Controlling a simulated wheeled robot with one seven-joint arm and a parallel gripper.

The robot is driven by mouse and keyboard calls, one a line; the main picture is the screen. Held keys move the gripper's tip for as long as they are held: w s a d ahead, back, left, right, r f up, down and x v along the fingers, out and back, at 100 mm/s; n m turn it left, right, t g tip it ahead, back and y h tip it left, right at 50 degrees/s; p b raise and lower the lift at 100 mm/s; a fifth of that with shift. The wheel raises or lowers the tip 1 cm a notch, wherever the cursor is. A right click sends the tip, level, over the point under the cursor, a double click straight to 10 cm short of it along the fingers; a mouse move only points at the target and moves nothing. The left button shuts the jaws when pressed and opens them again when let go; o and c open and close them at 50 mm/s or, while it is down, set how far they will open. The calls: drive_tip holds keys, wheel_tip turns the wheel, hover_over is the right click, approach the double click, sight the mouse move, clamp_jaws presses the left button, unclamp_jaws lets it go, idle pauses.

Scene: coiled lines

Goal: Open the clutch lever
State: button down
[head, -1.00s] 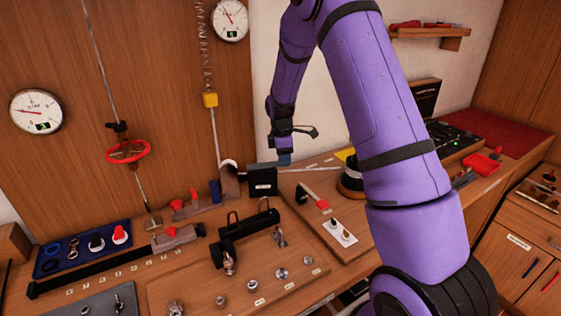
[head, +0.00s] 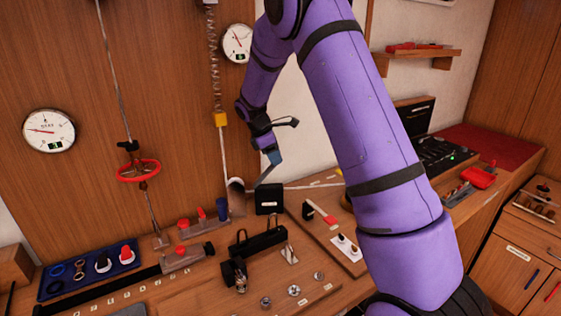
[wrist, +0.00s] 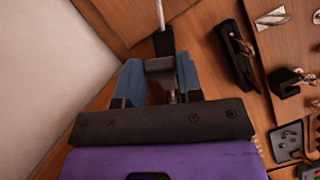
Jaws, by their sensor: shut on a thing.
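A thin grey rod (head: 265,175), which looks like the clutch lever, slants down from the fingertips to beside the box. In the wrist view the blue fingers of my gripper (wrist: 160,78) are shut on a dark grip on this lever (wrist: 163,42). The lever's bright metal rod runs away from the fingers toward the top edge. The lever's pivot is too small to make out.
A red valve wheel (head: 138,170) and a yellow block under a coiled spring (head: 221,119) are left of my gripper. A black bracket (head: 258,241) and a red-tipped lever (head: 330,219) are on the bench. Free room lies above the bench before the wooden back panel.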

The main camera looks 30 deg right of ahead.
sight(271, 165)
drive_tip(key=shift+w+a+r, duration=0.2)
drive_tip(key=shift+w+a, duration=0.1)
drive_tip(key=shift+a, duration=0.45)
drive_tip(key=shift+w+a+r, duration=0.2)
drive_tip(key=shift+w+a, duration=0.05)
drive_tip(key=shift+a, duration=0.45)
drive_tip(key=c, duration=0.8)
unclamp_jaws()
drive_tip(key=shift+w+a, duration=0.1)
drive_tip(key=shift+o, duration=0.2)
drive_tip(key=shift+r, duration=0.15)
drive_tip(key=v, duration=0.7)
